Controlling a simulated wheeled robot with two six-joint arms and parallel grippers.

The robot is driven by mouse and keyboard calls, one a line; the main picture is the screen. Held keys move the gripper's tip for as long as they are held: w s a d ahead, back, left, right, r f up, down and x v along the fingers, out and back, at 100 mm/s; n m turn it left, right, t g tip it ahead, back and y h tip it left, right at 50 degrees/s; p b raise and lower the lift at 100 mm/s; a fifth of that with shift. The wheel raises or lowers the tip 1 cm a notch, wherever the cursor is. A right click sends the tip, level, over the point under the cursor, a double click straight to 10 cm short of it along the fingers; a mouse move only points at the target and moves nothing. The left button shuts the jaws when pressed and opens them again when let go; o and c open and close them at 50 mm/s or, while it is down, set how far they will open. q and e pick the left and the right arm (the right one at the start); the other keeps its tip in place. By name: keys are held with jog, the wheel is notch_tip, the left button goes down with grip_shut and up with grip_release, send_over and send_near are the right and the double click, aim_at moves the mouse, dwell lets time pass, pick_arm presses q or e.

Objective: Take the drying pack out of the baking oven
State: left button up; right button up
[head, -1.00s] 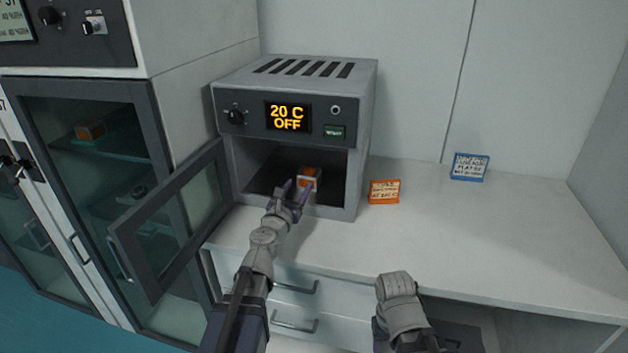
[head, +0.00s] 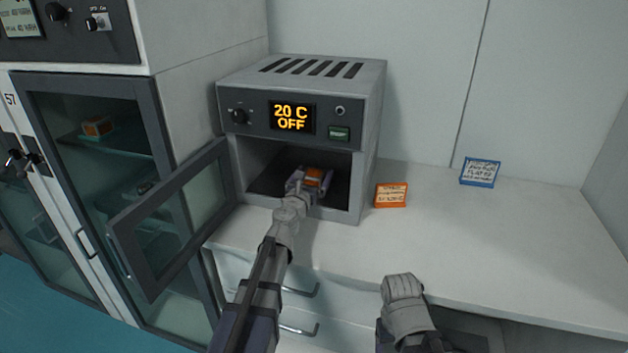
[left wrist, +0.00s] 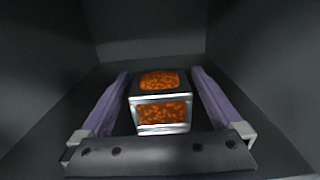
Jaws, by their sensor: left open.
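The baking oven (head: 300,128) stands on the bench with its door (head: 175,220) swung open to the left; its display reads 20 C OFF. The drying pack (head: 317,177), a small box with orange beads in its windows, sits inside the oven. In the left wrist view the pack (left wrist: 160,105) stands between the two purple fingers. My left gripper (head: 310,187) is inside the oven, open, with a finger on each side of the pack and a gap at both sides. My right arm shows at the bottom of the head view, but its fingers cannot be made out.
An orange-framed card (head: 390,195) stands just right of the oven, and a blue-framed card (head: 480,172) stands farther right. A glass-door cabinet (head: 100,180) is at the left. The bench top (head: 490,235) is otherwise clear. The oven walls are close around my left gripper.

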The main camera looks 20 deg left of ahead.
pick_arm(q)
jog(key=c, duration=1.4)
jog(key=shift+r, duration=0.1)
